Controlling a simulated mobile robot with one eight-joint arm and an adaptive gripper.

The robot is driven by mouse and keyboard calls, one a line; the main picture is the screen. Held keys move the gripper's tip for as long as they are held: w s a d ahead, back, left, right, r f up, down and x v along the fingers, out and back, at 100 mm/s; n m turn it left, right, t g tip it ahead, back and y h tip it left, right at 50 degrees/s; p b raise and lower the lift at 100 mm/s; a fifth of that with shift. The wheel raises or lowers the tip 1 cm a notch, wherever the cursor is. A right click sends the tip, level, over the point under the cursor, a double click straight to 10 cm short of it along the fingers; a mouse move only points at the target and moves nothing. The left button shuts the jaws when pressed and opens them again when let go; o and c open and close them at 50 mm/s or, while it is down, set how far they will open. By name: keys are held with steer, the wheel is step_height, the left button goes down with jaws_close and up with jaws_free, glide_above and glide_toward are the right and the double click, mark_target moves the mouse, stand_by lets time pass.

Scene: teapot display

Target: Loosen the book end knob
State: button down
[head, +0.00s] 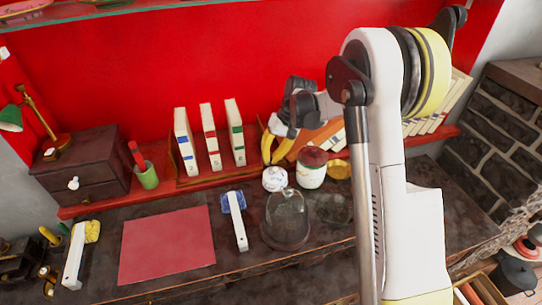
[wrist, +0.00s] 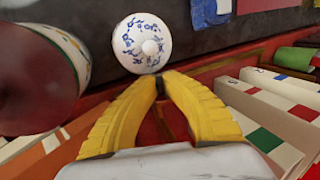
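My gripper (head: 272,161) is low in front of the red wall, right of the upright books. In the wrist view its two yellow fingers (wrist: 159,80) slant inward and their tips meet, with a small dark spot between them. I cannot tell whether that spot is the knob or just the fingertips. No book end knob can be made out in either view. Red-brown wood of the book rack (wrist: 172,122) shows between and behind the fingers. The white books (head: 209,138) stand upright and apart in the rack, and also show at right in the wrist view (wrist: 270,105).
A white jar with blue flowers (wrist: 142,42) is close beyond the fingertips; it also shows in the head view (head: 275,179). A larger red-lidded jar (head: 311,170) stands beside it. A glass dome (head: 286,215) is in front. A red mat (head: 165,245) lies left.

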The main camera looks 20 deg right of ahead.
steer(key=h, duration=0.3)
steer(key=shift+a, duration=0.25)
steer(key=h, duration=0.3)
steer(key=shift+a+h, duration=0.2)
steer(key=shift+h, duration=0.1)
steer(key=h+b, duration=0.1)
steer(key=h, duration=0.1)
steer(key=h+b, duration=0.1)
steer(key=h, duration=0.2)
steer(key=shift+a+f, duration=0.15)
steer(key=shift+f, duration=0.05)
steer(key=c, duration=1.6)
jaws_free()
steer(key=shift+o, duration=0.2)
steer(key=shift+r, duration=0.1)
steer(key=v, duration=1.2)
steer(key=shift+a, duration=0.15)
